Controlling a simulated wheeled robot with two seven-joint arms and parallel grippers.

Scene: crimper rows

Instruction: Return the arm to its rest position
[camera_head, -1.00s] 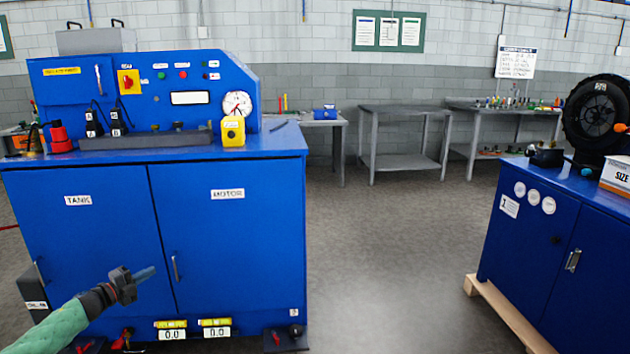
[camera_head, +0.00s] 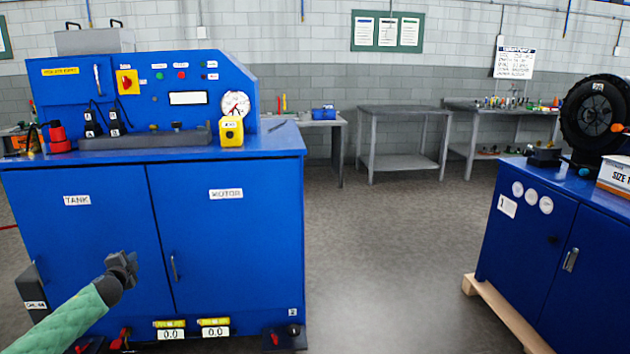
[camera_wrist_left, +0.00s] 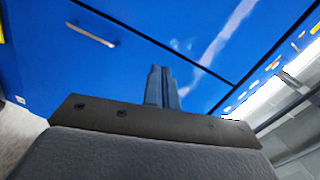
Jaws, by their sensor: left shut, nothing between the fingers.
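My left gripper (camera_head: 130,262) is in the lower left of the head view, at the end of my green-sleeved arm. It is in front of the blue cabinet doors, left of the door handle (camera_head: 174,268), and looks apart from them. In the left wrist view its two fingers (camera_wrist_left: 162,88) are pressed together with nothing between them. The blue cabinet (camera_head: 235,245) fills the background there, with a door handle (camera_wrist_left: 92,34) at the upper left. My right gripper does not show in any view.
A yellow box (camera_head: 231,131) and a gauge (camera_head: 236,103) are on the cabinet's top. A second blue cabinet (camera_head: 520,235) stands at right on a wooden pallet (camera_head: 505,312). Grey tables (camera_head: 405,110) stand along the back wall. The floor (camera_head: 390,260) between the cabinets is clear.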

